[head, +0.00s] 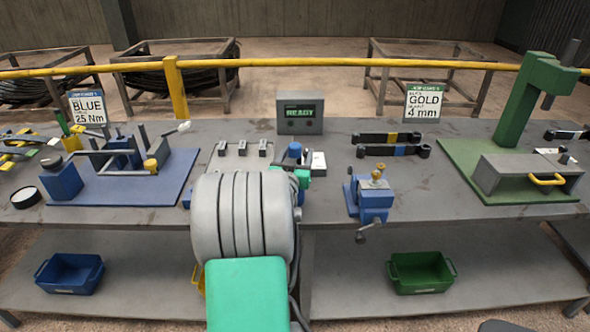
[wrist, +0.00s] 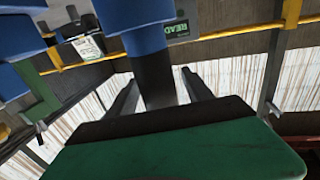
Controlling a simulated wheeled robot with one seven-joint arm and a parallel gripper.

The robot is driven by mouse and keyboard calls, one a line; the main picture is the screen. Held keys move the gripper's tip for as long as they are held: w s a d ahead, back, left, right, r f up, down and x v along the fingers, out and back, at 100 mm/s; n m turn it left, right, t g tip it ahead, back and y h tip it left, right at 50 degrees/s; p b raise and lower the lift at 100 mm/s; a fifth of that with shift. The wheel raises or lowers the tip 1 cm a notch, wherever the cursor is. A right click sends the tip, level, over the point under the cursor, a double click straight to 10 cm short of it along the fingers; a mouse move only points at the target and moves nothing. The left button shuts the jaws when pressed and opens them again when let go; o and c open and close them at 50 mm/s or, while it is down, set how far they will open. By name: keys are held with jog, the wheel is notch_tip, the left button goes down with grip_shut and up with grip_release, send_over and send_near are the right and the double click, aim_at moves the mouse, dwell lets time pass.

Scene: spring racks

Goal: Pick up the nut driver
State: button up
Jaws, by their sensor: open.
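In the wrist view, a blue piece (wrist: 148,30) with a dark round shaft (wrist: 155,78) comes between the two dark fingers of my open gripper (wrist: 160,75). It looks like the nut driver, though no label shows. Gaps show on both sides of the shaft, so the fingers are apart from it. In the head view, a blue rounded top (head: 294,150) shows just past my arm at the middle of the bench, probably the same tool. My arm hides its lower part and most of my gripper there.
A blue clamp fixture (head: 371,198) stands right of my arm. A blue mat (head: 110,190) with a fixture lies left, and a green press (head: 535,170) stands right. The READY box (head: 300,113) is behind. Blue and green bins (head: 420,284) sit on the lower shelf.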

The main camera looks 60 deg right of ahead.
jog(key=shift+d, duration=0.1)
jog(key=shift+c, duration=0.2)
grip_shut()
dwell(0.4)
jog(key=shift+w+r, duration=0.1)
jog(key=shift+r, duration=0.1)
